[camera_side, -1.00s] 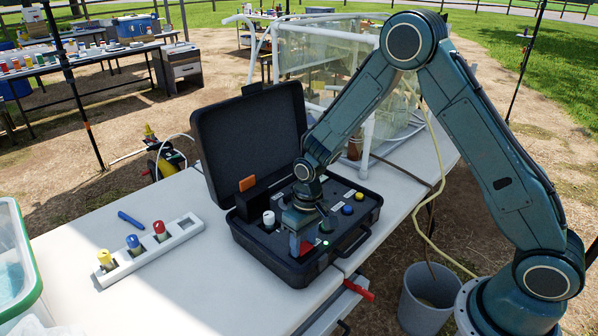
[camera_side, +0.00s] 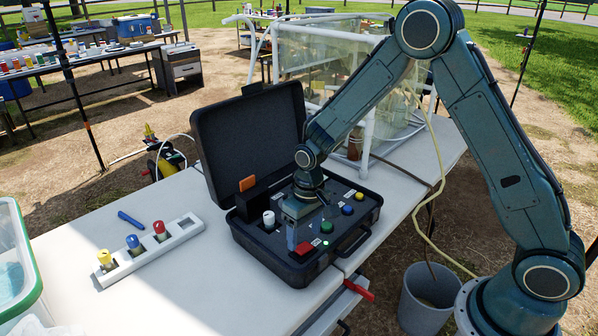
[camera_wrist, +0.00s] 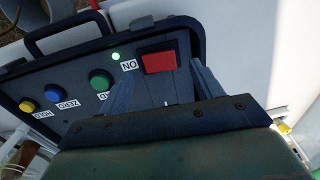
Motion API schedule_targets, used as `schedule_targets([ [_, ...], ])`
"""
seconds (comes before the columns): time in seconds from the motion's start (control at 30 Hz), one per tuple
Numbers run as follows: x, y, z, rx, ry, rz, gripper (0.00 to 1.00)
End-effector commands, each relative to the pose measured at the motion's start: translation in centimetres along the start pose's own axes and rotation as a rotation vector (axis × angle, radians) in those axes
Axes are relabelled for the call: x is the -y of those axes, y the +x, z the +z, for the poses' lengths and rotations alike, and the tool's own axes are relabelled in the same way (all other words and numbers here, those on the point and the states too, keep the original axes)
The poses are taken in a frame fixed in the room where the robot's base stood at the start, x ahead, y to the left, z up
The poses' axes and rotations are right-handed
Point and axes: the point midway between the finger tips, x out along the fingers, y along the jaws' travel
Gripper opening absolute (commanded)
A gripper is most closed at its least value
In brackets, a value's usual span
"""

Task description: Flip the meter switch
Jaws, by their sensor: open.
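The meter is a black open case (camera_side: 285,262) on the white table, with a dark control panel. Its red rocker switch (camera_side: 304,248) sits near the panel's front edge; it also shows in the wrist view (camera_wrist: 160,62), beside an upside-down "ON" label. A small green light (camera_wrist: 115,56) next to the label glows. I cannot tell whether a finger touches the panel.
Green (camera_side: 327,227), blue (camera_side: 347,210) and yellow (camera_side: 359,196) buttons line the panel beside my gripper. The raised lid (camera_side: 250,145) stands behind. A white cylinder (camera_side: 268,219) is at the case's left. A white rack (camera_side: 180,236) with capped vials stands further left; bare table lies between.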

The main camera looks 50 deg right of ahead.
Motion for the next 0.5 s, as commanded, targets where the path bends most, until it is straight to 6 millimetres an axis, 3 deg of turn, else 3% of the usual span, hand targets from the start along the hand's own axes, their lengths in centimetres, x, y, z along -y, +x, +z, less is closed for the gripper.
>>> schedule_targets([
  [0.5, 0.0, -8.4, -0.1, -0.004, 0.001, 0.000, 0.65],
])
